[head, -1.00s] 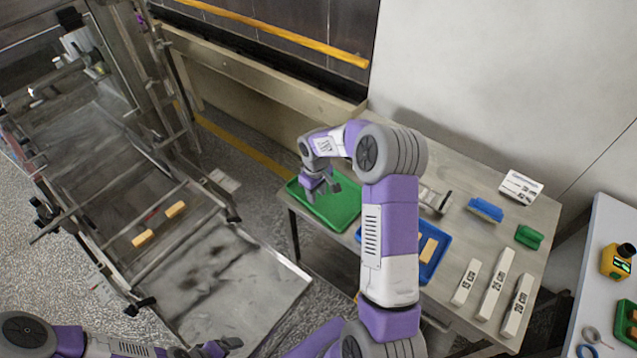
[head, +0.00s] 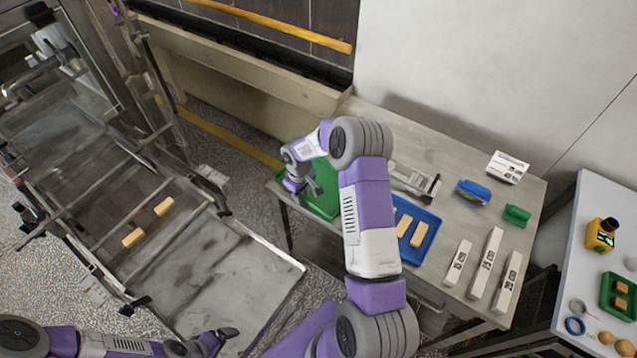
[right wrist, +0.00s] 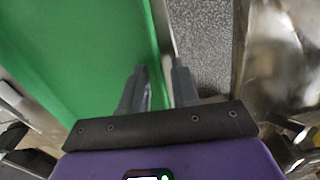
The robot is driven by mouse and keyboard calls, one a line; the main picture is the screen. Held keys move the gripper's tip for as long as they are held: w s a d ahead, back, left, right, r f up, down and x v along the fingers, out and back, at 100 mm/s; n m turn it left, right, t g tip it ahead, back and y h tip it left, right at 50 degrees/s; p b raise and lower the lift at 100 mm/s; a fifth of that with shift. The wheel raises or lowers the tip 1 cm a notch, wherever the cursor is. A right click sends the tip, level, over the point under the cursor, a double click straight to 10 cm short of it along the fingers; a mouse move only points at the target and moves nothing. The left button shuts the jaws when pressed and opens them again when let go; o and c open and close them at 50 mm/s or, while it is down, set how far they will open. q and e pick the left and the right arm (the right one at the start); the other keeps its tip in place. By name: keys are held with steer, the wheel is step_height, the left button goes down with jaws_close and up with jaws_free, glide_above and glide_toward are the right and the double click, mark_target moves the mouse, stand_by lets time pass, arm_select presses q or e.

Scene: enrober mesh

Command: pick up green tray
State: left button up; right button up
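The green tray (head: 326,178) lies at the left end of the metal table, partly hidden behind my right arm. It fills the left of the right wrist view (right wrist: 80,45). My right gripper (head: 308,192) is at the tray's left edge. In the right wrist view its fingers (right wrist: 159,80) are apart, one over the green side and one over the floor side, with the tray's rim running between them. I cannot tell whether either finger touches the rim. My left gripper (head: 222,338) is low in the head view, away from the tray, its fingers unclear.
A blue tray (head: 431,228) with tan bars stands right of my right arm. White labelled blocks (head: 485,263), a blue brush-like item (head: 473,192) and a green one (head: 517,215) lie farther right. A metal mesh conveyor (head: 130,210) is at left, with floor between.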

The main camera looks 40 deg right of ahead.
jaws_close()
